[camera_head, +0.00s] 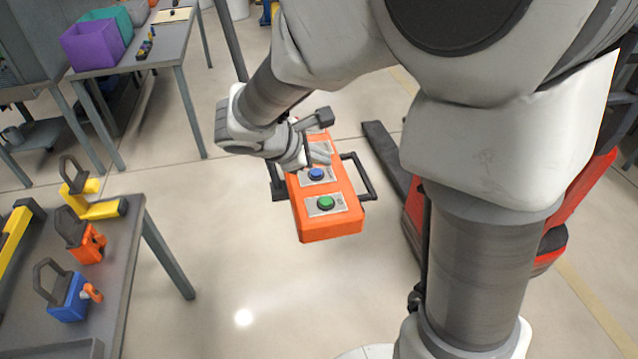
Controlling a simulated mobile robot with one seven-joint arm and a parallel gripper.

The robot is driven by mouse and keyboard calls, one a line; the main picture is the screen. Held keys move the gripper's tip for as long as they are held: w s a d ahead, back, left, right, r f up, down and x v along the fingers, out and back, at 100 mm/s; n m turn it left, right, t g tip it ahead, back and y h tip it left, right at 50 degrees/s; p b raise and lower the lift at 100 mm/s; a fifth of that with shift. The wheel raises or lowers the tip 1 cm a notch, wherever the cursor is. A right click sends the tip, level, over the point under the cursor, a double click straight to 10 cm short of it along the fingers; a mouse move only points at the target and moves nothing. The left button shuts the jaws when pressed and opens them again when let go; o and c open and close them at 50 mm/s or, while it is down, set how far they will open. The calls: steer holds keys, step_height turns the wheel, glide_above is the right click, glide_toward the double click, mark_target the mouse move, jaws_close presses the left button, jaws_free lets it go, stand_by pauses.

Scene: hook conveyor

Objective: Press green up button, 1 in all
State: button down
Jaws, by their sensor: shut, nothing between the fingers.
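An orange control box (341,227) hangs in the middle of the head view, with dark handles on both sides. Its green button (325,203) sits on a pale plate near the lower end. A blue button (316,174) is above it. My gripper (322,155) is over the upper part of the box, above the blue button. It is shut with nothing in it.
A table (123,232) at left holds yellow, orange and blue hook devices. A far table (172,45) carries purple (92,45) and teal bins. A red pallet truck (412,215) stands at right, behind my arm. The floor below the box is clear.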

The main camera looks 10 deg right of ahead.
mark_target(321, 203)
steer(key=shift+f+b, duration=3.5)
steer(key=shift+f, duration=0.85)
steer(key=shift+f+b, duration=0.45)
steer(key=shift+b, duration=0.05)
steer(key=shift+f+b, duration=0.4)
steer(key=shift+b, duration=0.05)
steer(key=shift+r, duration=0.15)
steer(key=shift+r+p, duration=0.65)
steer(key=shift+r, duration=0.05)
steer(key=shift+r, duration=0.15)
step_height(321, 203, up, 5)
steer(key=p, duration=0.4)
